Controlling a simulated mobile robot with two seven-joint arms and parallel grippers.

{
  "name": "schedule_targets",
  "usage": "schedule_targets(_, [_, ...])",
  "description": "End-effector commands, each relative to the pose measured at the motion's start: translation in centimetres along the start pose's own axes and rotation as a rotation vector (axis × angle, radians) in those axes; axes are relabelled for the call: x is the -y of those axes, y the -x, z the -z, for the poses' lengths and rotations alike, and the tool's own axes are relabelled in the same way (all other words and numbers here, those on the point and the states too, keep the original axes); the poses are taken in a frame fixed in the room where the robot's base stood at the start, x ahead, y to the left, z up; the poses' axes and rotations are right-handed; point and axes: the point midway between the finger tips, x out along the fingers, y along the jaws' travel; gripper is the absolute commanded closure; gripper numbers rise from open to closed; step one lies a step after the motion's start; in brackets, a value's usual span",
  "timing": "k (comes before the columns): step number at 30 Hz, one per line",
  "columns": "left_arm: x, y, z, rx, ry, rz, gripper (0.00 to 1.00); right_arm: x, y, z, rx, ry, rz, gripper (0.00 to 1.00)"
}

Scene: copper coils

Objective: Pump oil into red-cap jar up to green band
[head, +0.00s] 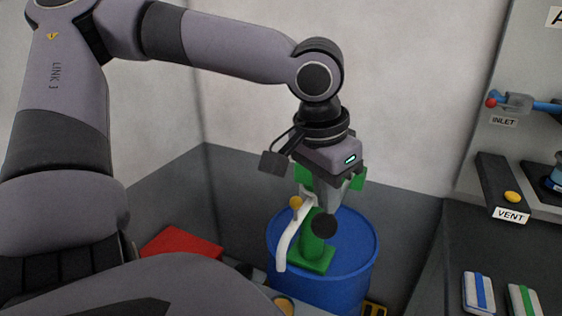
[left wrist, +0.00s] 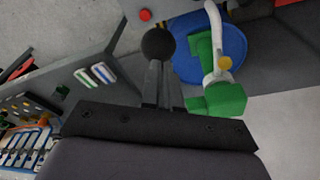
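A blue drum (head: 352,275) stands in the middle of the head view, with a green pump (head: 313,240) on top. A white curved spout (head: 290,238) with a yellow knob (head: 296,202) comes off the pump. My left gripper (head: 331,208) is over the drum, its fingers close together at the pump's black ball knob (head: 324,226). In the left wrist view the ball (left wrist: 158,43) sits at the fingertips, and the green pump (left wrist: 218,98) is right beside the fingers. They look shut on the knob. I cannot make out a red-cap jar or green band. My right gripper is not in view.
A red object (head: 181,245) lies left of the drum, partly hidden by my arm. At right, a dark bench (head: 436,262) carries a VENT panel (head: 498,190), a blue-striped block (head: 478,292) and a green-striped block (head: 523,299). An INLET valve (head: 515,102) is on the wall panel.

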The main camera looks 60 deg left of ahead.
Motion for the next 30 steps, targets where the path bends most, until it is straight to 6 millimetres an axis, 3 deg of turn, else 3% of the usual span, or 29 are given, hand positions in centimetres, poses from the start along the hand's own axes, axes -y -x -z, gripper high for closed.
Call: schedule_targets(30, [0.5, 9.8, 2.9, -0.001, 0.000, 0.000, 1.00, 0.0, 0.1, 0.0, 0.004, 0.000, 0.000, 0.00])
